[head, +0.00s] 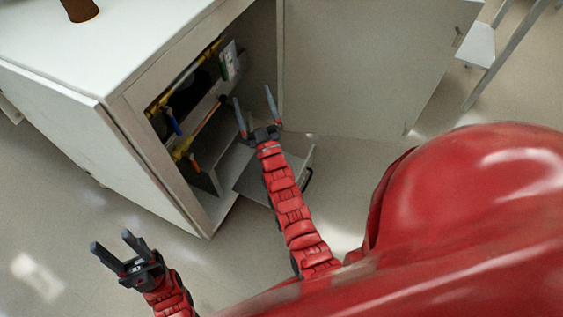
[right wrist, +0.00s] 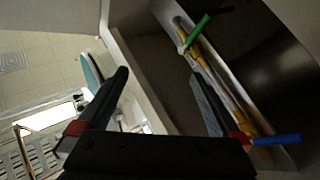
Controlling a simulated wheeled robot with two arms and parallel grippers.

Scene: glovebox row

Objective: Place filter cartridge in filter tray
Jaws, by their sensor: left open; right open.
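No filter cartridge can be made out for certain. A grey tray or drawer (head: 252,183) with a dark handle sticks out low at the front of the open cabinet, partly hidden behind my right forearm; I cannot tell whether it is the filter tray. My right gripper (head: 253,94) is open and empty at the cabinet opening, above that tray. Its spread fingers also show in the right wrist view (right wrist: 160,75), with nothing between them. My left gripper (head: 110,240) is open and empty over the floor, in front of the cabinet's closed side.
The white cabinet (head: 130,45) holds yellow pipes (head: 182,150) with blue and orange handles, and a green handle (right wrist: 199,30). A brown cylindrical object (head: 80,8) stands on top. The open door (head: 350,75) stands to the right. Floor at lower left is clear.

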